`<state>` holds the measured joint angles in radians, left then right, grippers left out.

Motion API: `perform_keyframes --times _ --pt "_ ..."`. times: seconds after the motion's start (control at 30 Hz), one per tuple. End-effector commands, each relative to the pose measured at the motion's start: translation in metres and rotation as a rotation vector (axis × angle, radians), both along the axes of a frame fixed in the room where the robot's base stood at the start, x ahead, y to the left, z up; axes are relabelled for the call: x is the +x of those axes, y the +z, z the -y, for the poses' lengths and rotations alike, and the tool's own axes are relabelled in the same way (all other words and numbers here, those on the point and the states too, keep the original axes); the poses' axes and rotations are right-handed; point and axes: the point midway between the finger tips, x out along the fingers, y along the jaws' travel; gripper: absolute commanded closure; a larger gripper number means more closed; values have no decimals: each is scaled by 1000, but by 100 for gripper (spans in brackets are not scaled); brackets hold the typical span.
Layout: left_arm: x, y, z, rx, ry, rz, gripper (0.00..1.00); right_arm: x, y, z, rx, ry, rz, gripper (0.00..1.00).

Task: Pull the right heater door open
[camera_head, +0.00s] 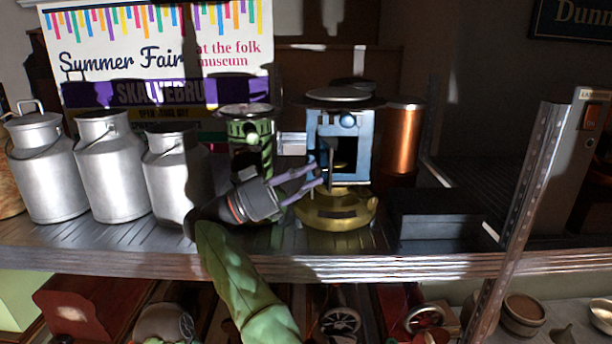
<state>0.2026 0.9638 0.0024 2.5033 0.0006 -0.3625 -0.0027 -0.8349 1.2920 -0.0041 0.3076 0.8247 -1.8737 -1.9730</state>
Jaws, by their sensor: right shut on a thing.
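The right heater (361,135) is blue with a dark round top and a brass base (338,212), standing on the metal shelf. Its front opening shows dark inside. Its door (332,156) is seen nearly edge-on at the left side of the opening, standing out from the front. My right gripper (316,176) reaches in from the lower left and is shut on the door near its lower part; the fingertips partly hide the contact. The left heater (262,140) is green and stands behind my gripper, partly hidden by it. My left gripper is not in view.
Several metal milk cans (110,165) stand on the left of the shelf (150,255). A copper cylinder (403,137) is behind the right heater, and a dark box (435,215) lies to its right. A perforated post (530,190) rises at the right.

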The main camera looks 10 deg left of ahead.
Motion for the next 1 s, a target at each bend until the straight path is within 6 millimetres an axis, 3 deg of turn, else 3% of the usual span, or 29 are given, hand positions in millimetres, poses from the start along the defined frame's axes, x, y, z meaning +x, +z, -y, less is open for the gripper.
perform_keyframes --times 0.5,0.53,0.6,1.0 --pt "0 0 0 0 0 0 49 -1 4 2 0 -3 6 100" --pt "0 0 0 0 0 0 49 -1 5 2 0 -3 6 70" --pt "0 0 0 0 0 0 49 -1 4 2 0 -3 6 50" --pt "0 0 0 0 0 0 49 0 1 0 -1 -3 1 49"
